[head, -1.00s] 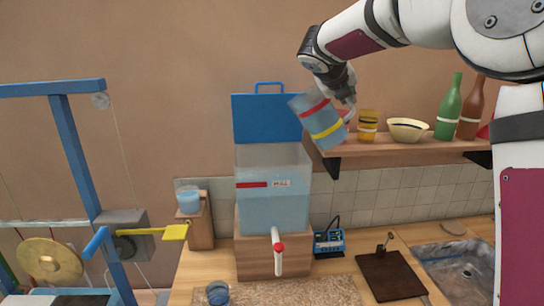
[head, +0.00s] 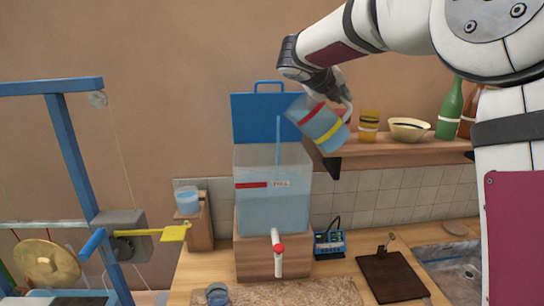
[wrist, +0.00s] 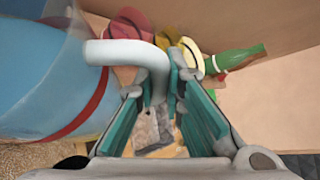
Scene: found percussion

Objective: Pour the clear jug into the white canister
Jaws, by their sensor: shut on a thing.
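My gripper (head: 340,92) is shut on the jug's pale handle, which shows between the fingers in the wrist view (wrist: 150,62). The jug (wrist: 45,75) fills the left there.
A wooden shelf (head: 400,148) right of the jug carries a yellow cup (head: 369,122), a bowl (head: 409,130) and bottles (head: 450,110). A small cup (head: 187,200) stands on a wooden block at left. A blue frame (head: 75,160) stands farther left.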

